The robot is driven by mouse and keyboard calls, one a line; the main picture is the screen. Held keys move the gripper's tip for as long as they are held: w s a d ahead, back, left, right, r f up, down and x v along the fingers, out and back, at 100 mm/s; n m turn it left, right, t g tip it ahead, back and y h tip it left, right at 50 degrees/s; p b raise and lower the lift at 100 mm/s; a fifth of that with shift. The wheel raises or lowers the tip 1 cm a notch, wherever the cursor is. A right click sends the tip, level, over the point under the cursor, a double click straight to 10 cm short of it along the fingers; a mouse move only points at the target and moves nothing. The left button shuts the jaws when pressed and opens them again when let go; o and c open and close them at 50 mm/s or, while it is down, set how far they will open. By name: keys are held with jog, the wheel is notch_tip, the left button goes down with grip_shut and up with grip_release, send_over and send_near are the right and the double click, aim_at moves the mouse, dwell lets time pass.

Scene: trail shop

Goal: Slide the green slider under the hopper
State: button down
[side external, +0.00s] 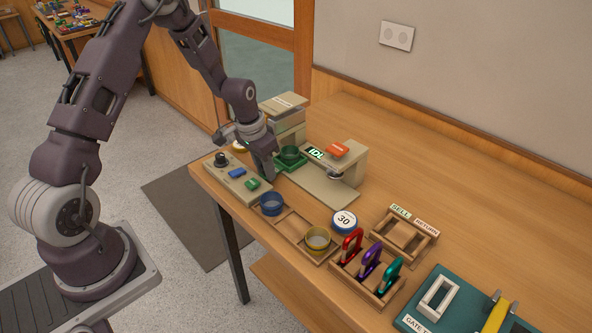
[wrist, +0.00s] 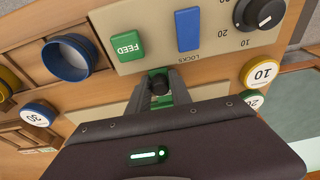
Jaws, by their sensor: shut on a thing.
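The green slider (side external: 292,165) is a flat green tray carrying a green cup (side external: 290,153). It sits in front of the beige hopper tower (side external: 290,121), between it and the machine with the lit display (side external: 316,153). My gripper (side external: 268,175) is low at the slider's near end. In the wrist view my gripper (wrist: 160,90) is shut on a small dark knob (wrist: 159,84), with green slider parts (wrist: 155,72) beside it. My gripper body hides most of the slider there. Whether the cup is directly below the hopper outlet cannot be told.
A control panel (side external: 225,168) with a black knob, blue switch and green FEED button (wrist: 127,46) lies close to my gripper. A wooden tray (side external: 292,228) holds blue (side external: 271,204) and yellow (side external: 317,238) cups. Carabiners (side external: 370,262) stand farther right. The table's back right is clear.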

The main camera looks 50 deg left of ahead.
aim_at(255, 168)
jog(key=shift+a, duration=3.05)
jog(key=c, duration=1.3)
grip_release()
jog(key=shift+d, duration=0.1)
notch_tip(255, 168, up, 7)
jog(key=s+d+r, duration=0.4)
jog(key=d+r, duration=0.3)
jog(key=r, duration=0.3)
jog(key=s+d+r+t, duration=0.2)
jog(key=s+d+r, duration=0.8)
jog(key=s, duration=0.3)
jog(key=shift+t, duration=0.7)
jog(key=s+d, duration=0.1)
jog(key=s, duration=0.2)
jog(key=s+d, duration=0.1)
jog(key=s, duration=0.3)
jog(key=s+d, duration=0.1)
jog(key=s, duration=0.2)
jog(key=shift+s, duration=0.15)
